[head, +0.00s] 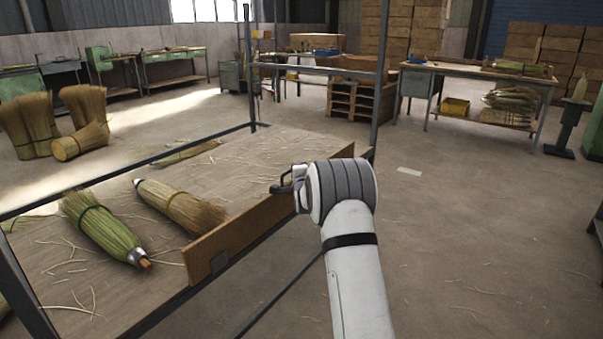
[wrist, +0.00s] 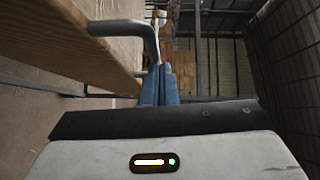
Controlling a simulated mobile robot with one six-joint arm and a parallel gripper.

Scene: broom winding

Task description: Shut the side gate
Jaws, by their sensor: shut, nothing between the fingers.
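The side gate (head: 245,223) is a long wooden board along the near right edge of a metal-framed rack. It stands up along the deck; I cannot tell how far it is from shut. A dark bent handle (head: 283,186) shows near its far part, and in the wrist view the grey handle (wrist: 142,35) sticks out from the board (wrist: 75,55). My gripper (wrist: 161,72) is shut and empty, its blue fingers just right of the handle, not around it. I cannot tell whether they touch. In the head view my wrist hides the fingers.
The rack deck (head: 105,272) holds a green broom head (head: 100,226), a tan one (head: 182,205) and loose straw. Thin upright posts (head: 381,75) stand at its corners. The floor (head: 470,235) on the right is clear; a workbench (head: 450,72) stands behind.

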